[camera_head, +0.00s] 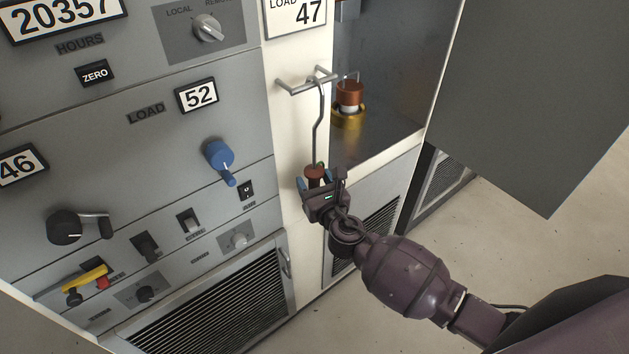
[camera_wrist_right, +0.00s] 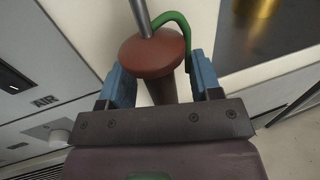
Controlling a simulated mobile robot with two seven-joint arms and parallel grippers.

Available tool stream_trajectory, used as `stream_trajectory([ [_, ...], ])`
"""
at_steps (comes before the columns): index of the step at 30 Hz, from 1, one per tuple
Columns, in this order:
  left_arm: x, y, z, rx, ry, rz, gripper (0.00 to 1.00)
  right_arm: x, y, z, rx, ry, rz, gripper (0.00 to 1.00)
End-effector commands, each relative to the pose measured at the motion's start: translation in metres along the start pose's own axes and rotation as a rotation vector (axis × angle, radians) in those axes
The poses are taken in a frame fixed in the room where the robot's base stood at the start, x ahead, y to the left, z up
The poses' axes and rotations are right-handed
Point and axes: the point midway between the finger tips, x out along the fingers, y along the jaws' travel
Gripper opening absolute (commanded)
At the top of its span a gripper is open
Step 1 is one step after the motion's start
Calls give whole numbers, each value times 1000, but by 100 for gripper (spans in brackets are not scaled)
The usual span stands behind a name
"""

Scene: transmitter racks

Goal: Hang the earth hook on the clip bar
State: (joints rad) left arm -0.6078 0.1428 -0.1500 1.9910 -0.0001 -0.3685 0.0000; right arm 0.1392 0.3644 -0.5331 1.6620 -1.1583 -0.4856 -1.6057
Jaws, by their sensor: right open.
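The earth hook (camera_head: 317,125) is a thin grey metal rod with a bent top, a red-brown collar and a dark handle. It stands upright against the cream post, and its bent top appears to be over the clip bar (camera_head: 296,88), a short metal bar on that post. In the right wrist view the collar (camera_wrist_right: 152,55) has a green cable beside it. My right gripper (camera_head: 314,185) is at the handle just below the collar. Its blue fingers stand apart on either side of the handle, with visible gaps. My left gripper is not in view.
An open bay right of the post holds a copper and brass terminal (camera_head: 349,100). A grey panel (camera_head: 540,90) stands out at the right. The control panel with a blue knob (camera_head: 219,160) is at the left. Open floor (camera_head: 510,230) lies at the right.

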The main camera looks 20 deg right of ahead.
Motion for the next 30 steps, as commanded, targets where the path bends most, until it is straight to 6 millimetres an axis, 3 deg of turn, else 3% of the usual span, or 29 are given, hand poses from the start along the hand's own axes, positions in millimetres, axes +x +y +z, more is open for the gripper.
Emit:
stream_trajectory([
  [5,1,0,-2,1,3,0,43,-10,0,0,-1,0,0,58],
  [21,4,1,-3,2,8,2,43,-97,0,0,0,0,0,58],
  [30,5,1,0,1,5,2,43,-108,0,-2,0,-1,0,58],
])
